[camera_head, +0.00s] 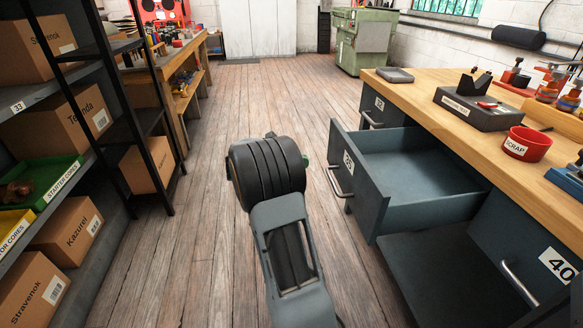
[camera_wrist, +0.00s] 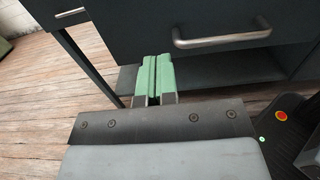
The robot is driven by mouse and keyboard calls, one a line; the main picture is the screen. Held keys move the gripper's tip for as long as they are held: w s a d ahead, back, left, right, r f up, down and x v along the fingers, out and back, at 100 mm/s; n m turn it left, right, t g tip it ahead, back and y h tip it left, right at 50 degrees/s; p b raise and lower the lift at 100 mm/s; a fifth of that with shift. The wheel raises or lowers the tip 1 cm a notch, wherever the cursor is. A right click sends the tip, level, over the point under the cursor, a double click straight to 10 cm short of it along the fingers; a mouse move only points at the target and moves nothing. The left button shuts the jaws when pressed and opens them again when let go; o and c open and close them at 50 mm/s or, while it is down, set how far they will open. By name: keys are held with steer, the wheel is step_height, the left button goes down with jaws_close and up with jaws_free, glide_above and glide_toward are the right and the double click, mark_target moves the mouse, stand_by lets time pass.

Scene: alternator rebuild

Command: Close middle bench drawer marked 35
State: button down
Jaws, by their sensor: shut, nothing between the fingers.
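The middle bench drawer (camera_head: 420,180) stands pulled out from the right bench, open and empty. Its front has a bar handle (camera_head: 338,182) and a small white label (camera_head: 348,161) whose number I cannot read clearly. In the wrist view, a dark drawer front (camera_wrist: 215,18) with a bar handle (camera_wrist: 222,38) fills the upper right. My gripper (camera_wrist: 157,75) has green fingers pressed together and empty, pointing toward the lower edge of that front, left of the handle. I cannot tell whether they touch it. In the head view, my arm mostly hides the fingers, left of the drawer.
A drawer marked 40 (camera_head: 558,265) is at the near right. A smaller front with a handle (camera_head: 372,120) is farther along. The bench top (camera_head: 440,100) holds a red scrap bowl (camera_head: 527,144) and a dark box (camera_head: 478,108). A shelf with cartons (camera_head: 75,120) lines the left; floor between is clear.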

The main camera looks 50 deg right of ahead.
mark_target(337, 158)
steer(key=b+x, duration=0.2)
steer(key=x, duration=0.5)
steer(key=shift+s+d+f+b, duration=0.1)
steer(key=shift+s+d+b, duration=0.1)
steer(key=shift+d+b, duration=0.1)
steer(key=shift+s+d, duration=0.25)
steer(key=shift+d, duration=0.1)
